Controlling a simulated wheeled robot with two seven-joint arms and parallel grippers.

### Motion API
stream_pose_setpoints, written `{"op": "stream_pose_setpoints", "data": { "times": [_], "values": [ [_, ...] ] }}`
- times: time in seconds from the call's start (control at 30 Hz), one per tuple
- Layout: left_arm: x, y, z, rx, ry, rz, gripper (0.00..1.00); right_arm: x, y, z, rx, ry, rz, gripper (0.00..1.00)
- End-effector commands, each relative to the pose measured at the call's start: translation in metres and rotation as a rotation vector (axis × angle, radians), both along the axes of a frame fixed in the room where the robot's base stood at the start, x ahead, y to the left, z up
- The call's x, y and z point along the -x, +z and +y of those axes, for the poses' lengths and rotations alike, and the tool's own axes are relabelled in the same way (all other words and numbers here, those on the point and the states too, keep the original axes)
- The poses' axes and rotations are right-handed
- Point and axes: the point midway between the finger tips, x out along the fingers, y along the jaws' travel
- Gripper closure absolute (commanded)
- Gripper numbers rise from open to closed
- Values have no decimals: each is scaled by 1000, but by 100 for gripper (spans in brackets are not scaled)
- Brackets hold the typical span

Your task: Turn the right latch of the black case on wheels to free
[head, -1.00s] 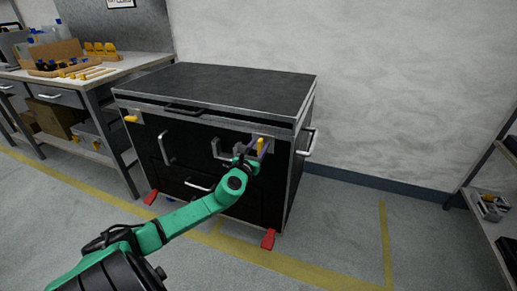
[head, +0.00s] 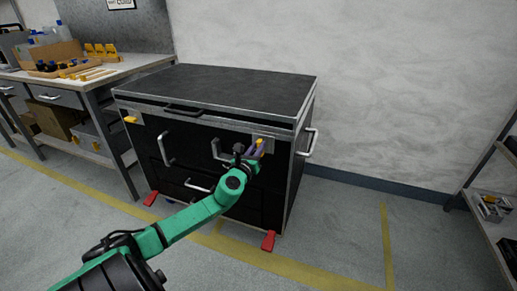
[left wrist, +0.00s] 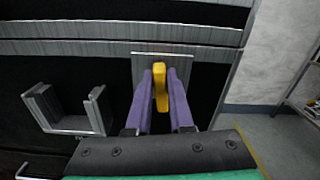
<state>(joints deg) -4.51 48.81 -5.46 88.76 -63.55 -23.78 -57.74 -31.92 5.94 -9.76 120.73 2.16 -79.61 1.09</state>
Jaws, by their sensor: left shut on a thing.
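The black case on wheels (head: 215,85) stands against the wall with its lid down. Its right latch (head: 260,142) is a yellow lever on a grey plate at the upper right of the front. In the left wrist view the yellow lever (left wrist: 161,85) points roughly up and down in the picture. My left gripper (head: 257,150) is shut on it, with a purple finger on each side; the fingers also show in the left wrist view (left wrist: 161,95). The left latch (head: 131,119) is yellow and lies roughly sideways. My right gripper is not in view.
A silver handle (left wrist: 68,110) is left of the latch, and another handle (head: 309,143) sticks out from the case's right side. Red pedals (head: 268,241) stick out at the floor. A workbench (head: 135,63) stands left, a shelf (head: 495,212) right.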

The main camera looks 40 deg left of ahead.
Motion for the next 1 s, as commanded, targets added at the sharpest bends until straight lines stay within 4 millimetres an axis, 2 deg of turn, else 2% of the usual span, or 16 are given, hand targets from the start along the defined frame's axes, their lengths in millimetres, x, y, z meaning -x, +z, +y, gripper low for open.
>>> {"op": "stream_pose_setpoints", "data": {
  "times": [0.5, 1.0],
  "values": [
    [2, -4, 6, 439, 0, -154, 100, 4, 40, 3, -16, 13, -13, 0],
    [4, -9, 11, 889, 2, -311, 100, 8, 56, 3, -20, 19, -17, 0]
  ]
}}
